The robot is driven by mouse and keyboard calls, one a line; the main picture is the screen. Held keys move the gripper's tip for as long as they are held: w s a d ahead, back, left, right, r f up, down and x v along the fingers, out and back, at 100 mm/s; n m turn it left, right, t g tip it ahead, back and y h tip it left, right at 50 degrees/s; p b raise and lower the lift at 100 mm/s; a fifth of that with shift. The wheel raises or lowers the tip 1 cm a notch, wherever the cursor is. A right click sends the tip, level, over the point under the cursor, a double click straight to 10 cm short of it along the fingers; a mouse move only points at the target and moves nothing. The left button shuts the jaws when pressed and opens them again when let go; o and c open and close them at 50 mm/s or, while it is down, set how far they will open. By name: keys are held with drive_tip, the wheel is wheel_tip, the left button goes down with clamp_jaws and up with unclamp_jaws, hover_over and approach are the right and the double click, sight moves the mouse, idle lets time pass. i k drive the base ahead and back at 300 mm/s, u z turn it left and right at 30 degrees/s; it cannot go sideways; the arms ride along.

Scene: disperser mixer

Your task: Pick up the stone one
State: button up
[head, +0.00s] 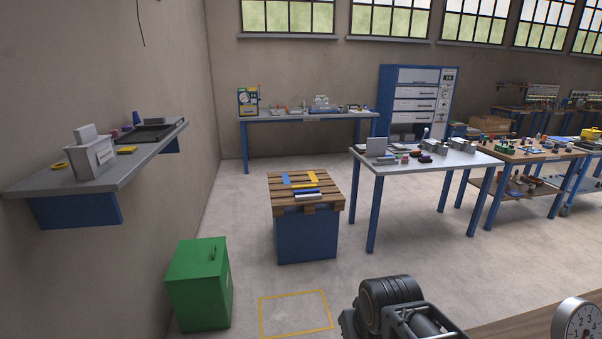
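I cannot tell any object of stone in the head view; the small items on the tables and shelf are too small to make out their material. A dark part of my own arm shows at the bottom edge, right of the middle. My gripper's fingers are not visible, so what they hold, if anything, is hidden.
A wall shelf (45,186) at left bears a grey box (93,158) and small items. A green bin (198,285) stands below. A wooden pallet (333,200) tops a blue block. A white-topped table (468,160) and a dial (579,322) are at right.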

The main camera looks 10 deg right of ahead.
sight(415, 153)
drive_tip(key=i, duration=2.7)
drive_tip(key=z, duration=2.2)
drive_tip(key=i, duration=4.1)
drive_tip(key=u, duration=2.65)
